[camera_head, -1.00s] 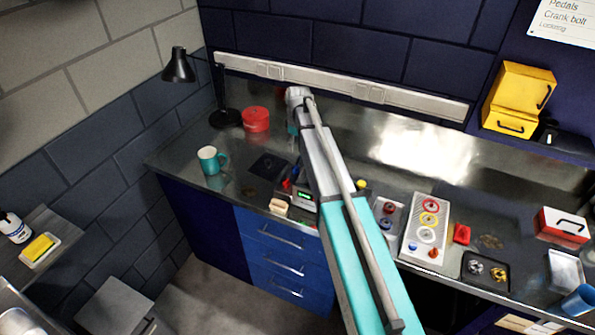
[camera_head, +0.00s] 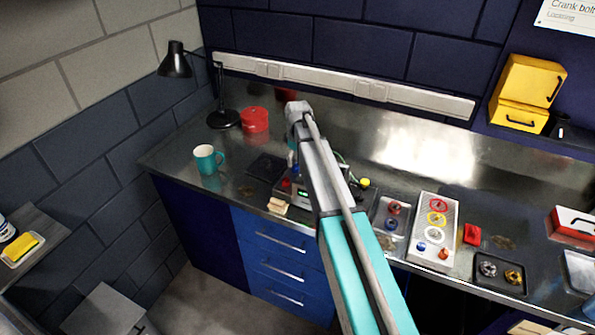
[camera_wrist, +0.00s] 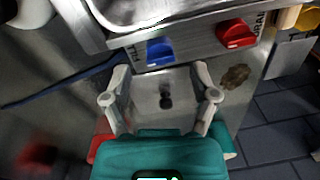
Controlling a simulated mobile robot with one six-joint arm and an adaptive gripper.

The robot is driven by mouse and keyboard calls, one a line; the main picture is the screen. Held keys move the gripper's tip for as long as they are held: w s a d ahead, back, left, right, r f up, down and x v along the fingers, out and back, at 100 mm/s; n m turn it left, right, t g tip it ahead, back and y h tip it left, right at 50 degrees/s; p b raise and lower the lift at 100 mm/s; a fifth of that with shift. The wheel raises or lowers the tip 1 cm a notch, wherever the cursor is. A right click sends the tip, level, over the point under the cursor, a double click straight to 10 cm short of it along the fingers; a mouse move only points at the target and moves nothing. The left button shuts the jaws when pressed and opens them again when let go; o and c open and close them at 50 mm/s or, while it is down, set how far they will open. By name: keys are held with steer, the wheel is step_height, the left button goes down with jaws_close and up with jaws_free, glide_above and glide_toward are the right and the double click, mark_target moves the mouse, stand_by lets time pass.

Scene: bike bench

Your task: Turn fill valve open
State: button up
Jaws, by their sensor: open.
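In the wrist view the blue fill valve handle (camera_wrist: 160,51) sits on a metal panel (camera_wrist: 197,42), beside a partly readable label that looks like "FILL". The red handle (camera_wrist: 236,35) is to its right, beside a label that looks like "DRAIN". My gripper (camera_wrist: 160,80) is open and empty. Its two fingers are spread just below the blue handle in the picture, and I see no contact with it. In the head view my arm reaches over the bench; I cannot make out the gripper's fingers or the valve there.
A metal basin rim (camera_wrist: 180,12) lies above the panel, with a wooden piece (camera_wrist: 289,16) at the right. In the head view the bench (camera_head: 400,150) holds a teal mug (camera_head: 207,159), a red tin (camera_head: 255,120), a desk lamp (camera_head: 175,64) and a control panel (camera_head: 436,222).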

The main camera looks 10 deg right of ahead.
mark_target(296, 165)
steer(key=shift+f+b, duration=1.35)
steer(key=shift+f, duration=0.3)
